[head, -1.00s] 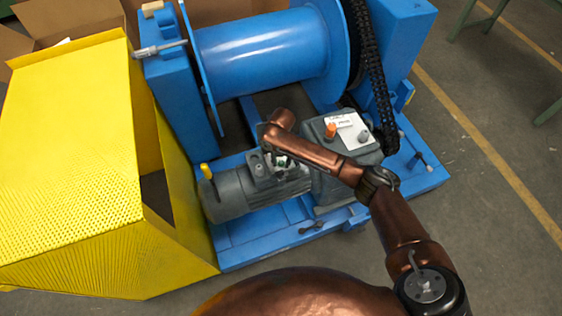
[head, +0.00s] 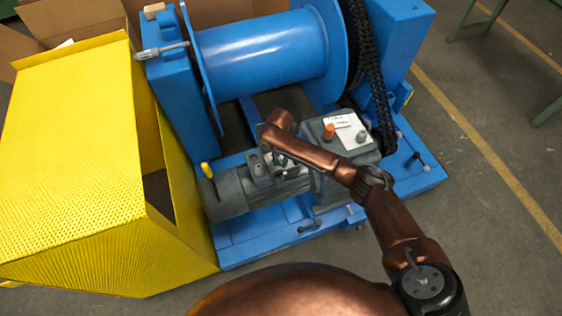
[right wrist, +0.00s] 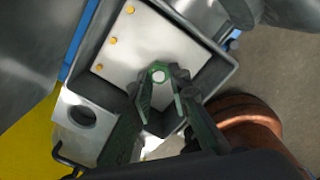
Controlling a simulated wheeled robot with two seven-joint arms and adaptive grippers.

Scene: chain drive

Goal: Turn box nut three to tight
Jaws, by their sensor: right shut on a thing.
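The motor's terminal box (right wrist: 168,32) is open in the right wrist view, with a pale plate inside. Several brass-coloured nuts stand on the plate, one of them a nut (right wrist: 113,40) near the left. My right gripper (right wrist: 160,82) has its green-edged fingers closed around a small round pale-ended fastener (right wrist: 159,75), which seems to be a box nut; I cannot read its number. The fingers hide its sides. In the head view my right gripper (head: 277,156) reaches down over the box on the grey motor (head: 232,193). My left gripper is not in view.
A blue winch drum (head: 262,52) and a black chain (head: 371,75) stand behind the motor. A yellow perforated guard (head: 75,150) is at left. A gearbox (head: 340,140) with an orange cap is beside my right arm. A dark tool (head: 312,227) lies on the blue base.

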